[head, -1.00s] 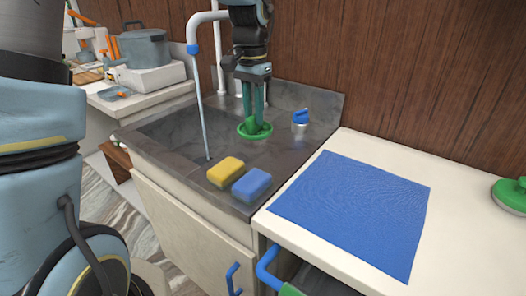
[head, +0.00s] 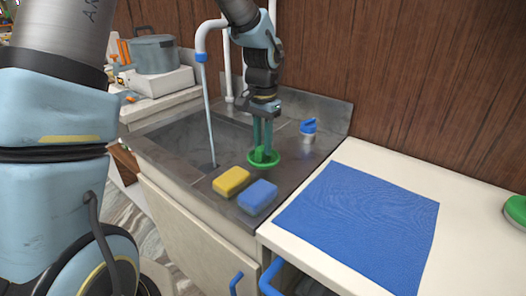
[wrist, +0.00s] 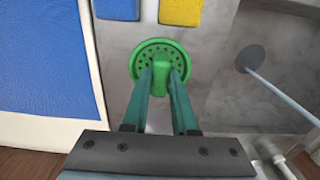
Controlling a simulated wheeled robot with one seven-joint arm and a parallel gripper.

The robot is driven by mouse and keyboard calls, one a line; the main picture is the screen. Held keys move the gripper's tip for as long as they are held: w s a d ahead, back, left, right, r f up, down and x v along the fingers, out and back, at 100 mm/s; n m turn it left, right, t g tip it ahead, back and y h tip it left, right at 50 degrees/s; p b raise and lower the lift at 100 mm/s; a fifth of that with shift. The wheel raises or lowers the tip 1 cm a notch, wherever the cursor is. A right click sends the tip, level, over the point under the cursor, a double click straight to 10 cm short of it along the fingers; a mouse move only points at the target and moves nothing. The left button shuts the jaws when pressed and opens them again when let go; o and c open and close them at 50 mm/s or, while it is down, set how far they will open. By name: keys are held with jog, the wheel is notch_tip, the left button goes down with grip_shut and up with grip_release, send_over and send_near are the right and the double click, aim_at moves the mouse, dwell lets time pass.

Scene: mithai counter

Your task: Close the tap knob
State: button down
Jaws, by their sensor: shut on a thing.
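Water runs in a thin stream (head: 207,115) from the white tap (head: 212,27), which has a blue collar. A small white fitting with a blue top (head: 308,127), perhaps the tap knob, stands at the back right of the dark stone counter. My gripper (head: 263,152) is left of it and nearer the camera, apart from it. My gripper is shut on the raised grip of a green perforated disc (head: 275,161), also seen in the wrist view (wrist: 143,59). I cannot tell whether the disc touches the surface.
A yellow sponge (head: 231,181) and a blue sponge (head: 257,197) lie near the counter's front edge. A blue cloth (head: 360,220) covers part of the white counter at right. Another green round object (head: 516,210) is at the far right. A pot (head: 156,54) stands back left.

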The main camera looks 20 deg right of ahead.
aim_at(263, 146)
jog(key=shift+f+p, duration=0.5)
jog(key=shift+f, duration=1.05)
jog(key=shift+f, duration=0.15)
jog(key=c, duration=0.7)
grip_release()
jog(key=shift+f+b, duration=0.15)
jog(key=shift+b, duration=0.25)
